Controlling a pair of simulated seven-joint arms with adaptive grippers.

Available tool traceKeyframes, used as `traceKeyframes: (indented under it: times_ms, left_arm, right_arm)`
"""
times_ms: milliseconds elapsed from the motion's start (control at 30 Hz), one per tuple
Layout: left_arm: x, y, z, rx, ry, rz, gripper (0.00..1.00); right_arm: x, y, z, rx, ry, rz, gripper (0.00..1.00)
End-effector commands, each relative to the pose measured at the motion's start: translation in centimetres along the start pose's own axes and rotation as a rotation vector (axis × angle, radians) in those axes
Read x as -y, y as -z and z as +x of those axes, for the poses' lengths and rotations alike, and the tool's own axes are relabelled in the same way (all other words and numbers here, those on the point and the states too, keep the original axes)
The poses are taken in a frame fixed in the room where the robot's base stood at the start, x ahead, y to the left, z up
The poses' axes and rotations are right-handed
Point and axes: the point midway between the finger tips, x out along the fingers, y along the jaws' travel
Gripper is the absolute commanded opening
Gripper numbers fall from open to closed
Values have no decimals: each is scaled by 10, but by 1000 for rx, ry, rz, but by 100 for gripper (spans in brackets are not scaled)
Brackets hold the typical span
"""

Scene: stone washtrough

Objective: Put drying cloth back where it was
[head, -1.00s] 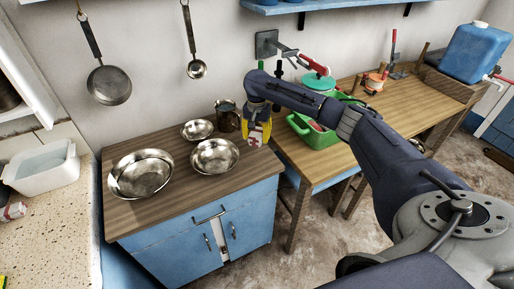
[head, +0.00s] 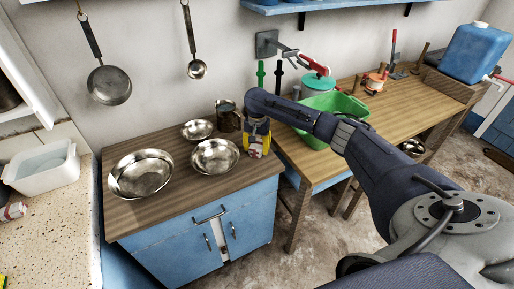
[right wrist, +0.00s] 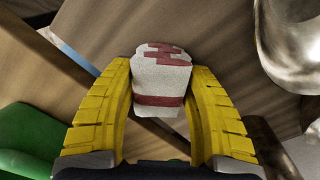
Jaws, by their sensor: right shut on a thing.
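The drying cloth, a white bundle with red bands, shows small in the head view (head: 256,153) and large in the right wrist view (right wrist: 160,76). My right gripper (head: 257,146) has its yellow fingers shut on either side of it. It holds the cloth at the right end of the wooden counter (head: 190,188), beside the metal bowls. I cannot tell whether the cloth touches the counter. My left gripper is not in view.
Metal bowls (head: 214,157) and a dark metal mug (head: 227,117) stand left of the gripper. A green tub (head: 335,108) sits on the wooden table to the right. A gap separates counter and table. The counter's front right is clear.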

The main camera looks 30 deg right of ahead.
Motion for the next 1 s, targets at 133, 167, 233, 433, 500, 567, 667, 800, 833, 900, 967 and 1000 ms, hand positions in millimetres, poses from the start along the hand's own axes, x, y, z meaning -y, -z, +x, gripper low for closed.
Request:
traceKeyframes:
  times_ms: [133, 167, 233, 433, 500, 567, 667, 800, 833, 900, 967, 1000]
  left_arm:
    - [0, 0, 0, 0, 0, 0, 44]
    - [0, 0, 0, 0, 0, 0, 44]
    - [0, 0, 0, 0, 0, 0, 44]
    - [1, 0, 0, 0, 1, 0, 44]
    - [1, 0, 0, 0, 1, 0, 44]
    - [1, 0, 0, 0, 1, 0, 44]
    - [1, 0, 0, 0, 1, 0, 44]
    - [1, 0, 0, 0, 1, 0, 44]
    - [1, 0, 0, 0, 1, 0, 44]
    - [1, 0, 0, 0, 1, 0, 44]
    - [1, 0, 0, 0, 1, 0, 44]
    - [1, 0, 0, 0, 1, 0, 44]
  right_arm:
    - [0, 0, 2, 0, -1, 0, 28]
    - [0, 0, 3, 1, -1, 0, 28]
    - [0, 0, 3, 0, -1, 0, 58]
    - [0, 0, 3, 0, 0, 0, 73]
    - [0, 0, 3, 0, 0, 0, 73]
    - [0, 0, 3, 0, 0, 0, 73]
    - [0, 0, 0, 0, 0, 0, 73]
    - [0, 1, -12, -2, 2, -1, 73]
    - [0, 1, -16, -2, 2, -1, 73]
    - [1, 1, -28, -2, 3, -2, 73]
    - [0, 2, -39, -4, 2, -1, 73]
    - [0, 1, -46, -3, 2, -1, 73]
